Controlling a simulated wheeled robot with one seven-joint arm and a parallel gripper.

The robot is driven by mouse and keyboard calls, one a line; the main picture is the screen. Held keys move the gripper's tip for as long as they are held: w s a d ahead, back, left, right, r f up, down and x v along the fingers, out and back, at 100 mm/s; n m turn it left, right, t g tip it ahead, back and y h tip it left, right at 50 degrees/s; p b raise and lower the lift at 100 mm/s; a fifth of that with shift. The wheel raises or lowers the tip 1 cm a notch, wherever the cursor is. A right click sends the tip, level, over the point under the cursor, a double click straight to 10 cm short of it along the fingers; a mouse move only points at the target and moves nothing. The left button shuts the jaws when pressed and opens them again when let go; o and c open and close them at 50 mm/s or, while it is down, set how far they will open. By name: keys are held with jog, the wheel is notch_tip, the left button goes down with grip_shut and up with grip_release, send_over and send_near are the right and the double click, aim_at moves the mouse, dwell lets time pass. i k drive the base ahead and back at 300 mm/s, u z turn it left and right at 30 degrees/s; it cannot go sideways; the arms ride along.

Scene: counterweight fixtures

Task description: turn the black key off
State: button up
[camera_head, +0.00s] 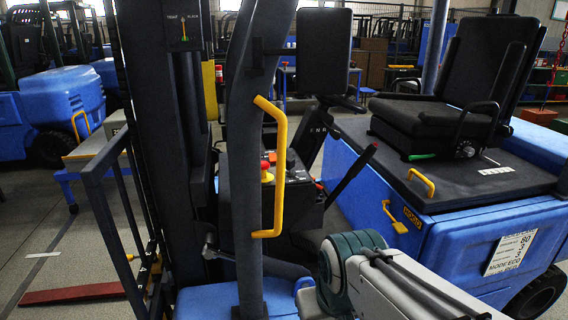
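I cannot make out the black key; the dark console (301,188) behind the forklift's post has small parts too small to tell apart. A red button on a yellow base (266,173) sits on the console's left side, partly close behind the post. A black lever (350,174) with a red tip slants up at the console's right. My arm, white with a dark green joint, enters at the bottom, in front of the blue forklift body. My gripper is not in view.
A dark post (243,120) with a yellow grab handle (279,170) stands in front of the console. The mast (170,120) is at left. The black seat (450,90) and blue battery cover side (450,250) fill the right. Open floor (40,220) lies at far left.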

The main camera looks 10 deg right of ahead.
aim_at(290, 162)
jog(key=k, duration=1.15)
jog(key=z, duration=0.55)
jog(key=i, duration=0.65)
jog(key=z, duration=0.65)
jog(key=i, duration=0.85)
jog(key=u, duration=0.8)
jog(key=i, duration=0.7)
jog(key=u, duration=0.7)
